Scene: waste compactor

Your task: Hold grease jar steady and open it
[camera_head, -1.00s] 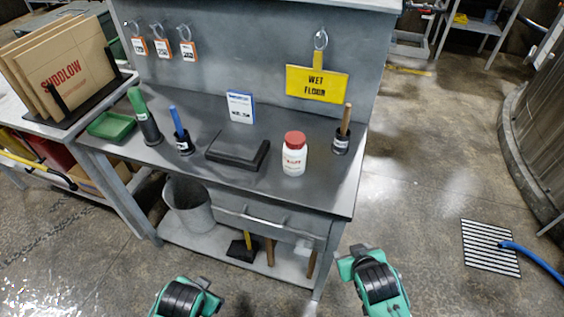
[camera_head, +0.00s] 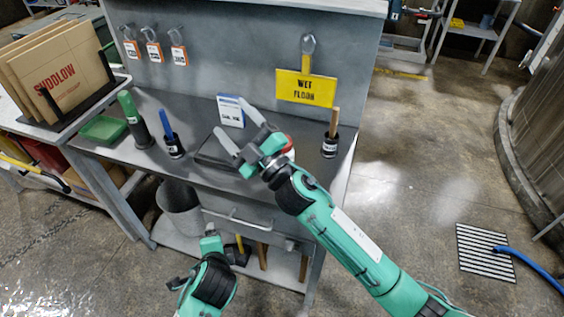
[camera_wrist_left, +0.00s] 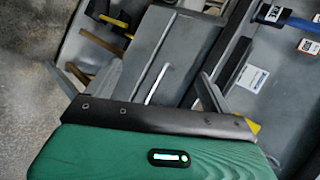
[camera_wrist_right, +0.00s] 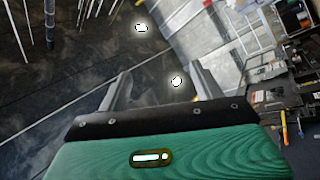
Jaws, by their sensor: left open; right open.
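The grease jar (camera_head: 289,141) stands on the workbench in the head view. Its red lid and a sliver of its white body show, and my right arm hides the rest. My right gripper (camera_head: 232,116) is open and empty, in front of the jar and to its left, its fingers pointing up and left. In the right wrist view the fingers (camera_wrist_right: 160,80) are apart with no jar between them. My left gripper is low in front of the bench. In the left wrist view its fingers (camera_wrist_left: 135,85) are spread and empty, facing the bench's front.
A yellow sign (camera_head: 306,87) hangs behind.

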